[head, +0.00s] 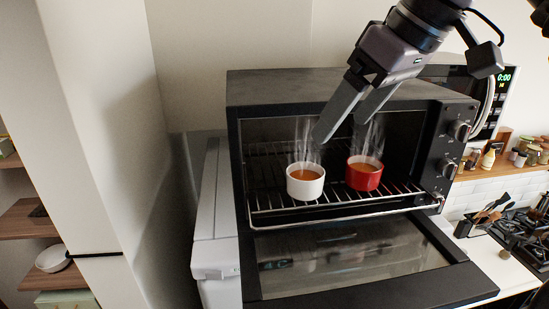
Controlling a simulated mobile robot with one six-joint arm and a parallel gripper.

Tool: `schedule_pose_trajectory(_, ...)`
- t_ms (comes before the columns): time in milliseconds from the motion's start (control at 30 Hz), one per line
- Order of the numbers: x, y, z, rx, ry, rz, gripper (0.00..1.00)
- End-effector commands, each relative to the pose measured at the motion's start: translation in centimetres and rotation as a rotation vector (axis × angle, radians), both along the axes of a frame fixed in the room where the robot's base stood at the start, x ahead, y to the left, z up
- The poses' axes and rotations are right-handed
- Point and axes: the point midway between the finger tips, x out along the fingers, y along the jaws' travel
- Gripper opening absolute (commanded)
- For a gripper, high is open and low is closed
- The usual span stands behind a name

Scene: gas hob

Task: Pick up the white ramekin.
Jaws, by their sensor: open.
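The white ramekin (305,186) stands upright on the wire rack (340,202) inside the open toaster oven, left of the red ramekin. It holds something orange-brown and steam rises from it. My gripper (338,133) is open and empty. The steam partly blurs the view behind the ramekin.
A red ramekin (364,173), also steaming, stands close on the right. The oven door (370,262) hangs open in front. The oven's top edge (330,92) lies behind my gripper. The gas hob (520,232) is at far right.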

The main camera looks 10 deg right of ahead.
Motion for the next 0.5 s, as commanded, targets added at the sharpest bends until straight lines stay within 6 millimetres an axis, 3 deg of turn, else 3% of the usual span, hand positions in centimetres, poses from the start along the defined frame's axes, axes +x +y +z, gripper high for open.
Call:
schedule_pose_trajectory(33,0.5,0.5,-1.9,0.001,0.002,0.004,0.84)
schedule_pose_trajectory(200,2.4,1.7,-5.7,0.0,0.003,0.001,0.84)
schedule_pose_trajectory(500,4.1,2.8,-9.5,-0.002,0.005,0.0,0.84)
